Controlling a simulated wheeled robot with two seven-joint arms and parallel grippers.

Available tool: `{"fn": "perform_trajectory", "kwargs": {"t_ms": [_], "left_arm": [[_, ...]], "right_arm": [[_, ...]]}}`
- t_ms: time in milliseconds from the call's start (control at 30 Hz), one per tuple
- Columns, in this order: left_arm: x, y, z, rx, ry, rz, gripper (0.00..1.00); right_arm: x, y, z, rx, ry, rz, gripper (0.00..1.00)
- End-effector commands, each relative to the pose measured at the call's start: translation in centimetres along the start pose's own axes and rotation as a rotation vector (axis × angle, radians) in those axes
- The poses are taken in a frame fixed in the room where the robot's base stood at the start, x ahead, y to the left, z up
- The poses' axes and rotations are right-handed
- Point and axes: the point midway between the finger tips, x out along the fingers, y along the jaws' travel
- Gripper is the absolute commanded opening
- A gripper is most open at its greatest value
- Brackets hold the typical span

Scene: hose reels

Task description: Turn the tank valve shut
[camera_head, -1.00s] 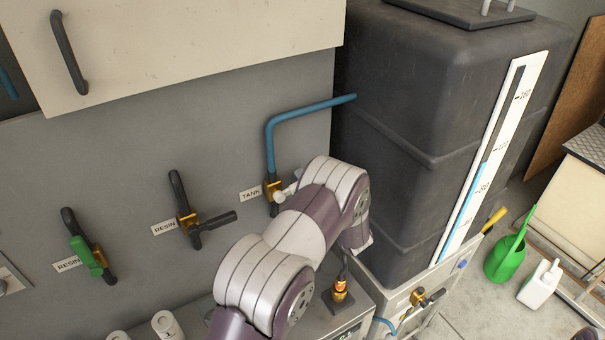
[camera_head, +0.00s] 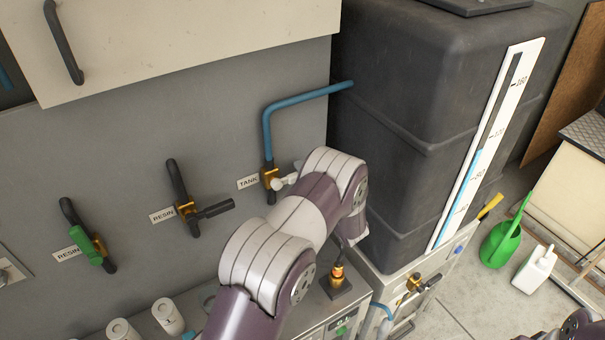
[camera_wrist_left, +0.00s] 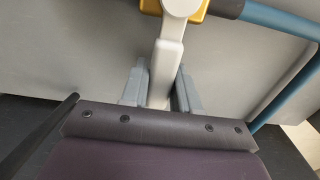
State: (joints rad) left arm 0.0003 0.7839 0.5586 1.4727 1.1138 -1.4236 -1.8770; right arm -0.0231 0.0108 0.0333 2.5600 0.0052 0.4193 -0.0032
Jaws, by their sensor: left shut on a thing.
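The tank valve (camera_head: 269,179) is a brass body on the blue pipe (camera_head: 267,135), on the grey wall beside the TANK label (camera_head: 248,183). Its pale handle (camera_head: 284,183) sticks out to the right, towards my left arm. In the left wrist view the white handle (camera_wrist_left: 165,65) comes down from the yellow valve body (camera_wrist_left: 203,8) between the two grey fingers of my left gripper (camera_wrist_left: 160,88), which is shut on it. In the head view my left arm hides these fingers. My right gripper does not show.
Two RESIN valves, one with a black handle (camera_head: 214,209) and one with a green handle (camera_head: 85,245), are on the wall to the left. A dark tank (camera_head: 400,110) with a level gauge (camera_head: 490,140) stands right. White cylinders (camera_head: 168,317) stand below.

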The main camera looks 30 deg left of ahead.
Motion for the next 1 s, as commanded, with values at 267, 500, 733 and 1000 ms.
{"fn": "perform_trajectory", "kwargs": {"t_ms": [267, 500, 733, 1000], "left_arm": [[0.0, 0.1, 0.1, 0.003, 0.000, 0.003, 0.51], [-2.0, 0.4, -0.1, 0.002, 0.004, 0.002, 0.51], [-8.3, 0.6, -0.1, 0.003, 0.007, 0.002, 0.51], [-12.5, 0.3, 0.0, 0.003, 0.002, 0.003, 0.51]], "right_arm": [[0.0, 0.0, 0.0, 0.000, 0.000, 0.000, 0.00], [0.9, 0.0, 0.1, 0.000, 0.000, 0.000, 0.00], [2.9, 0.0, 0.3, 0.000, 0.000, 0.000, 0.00], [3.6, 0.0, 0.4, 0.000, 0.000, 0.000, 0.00]]}}
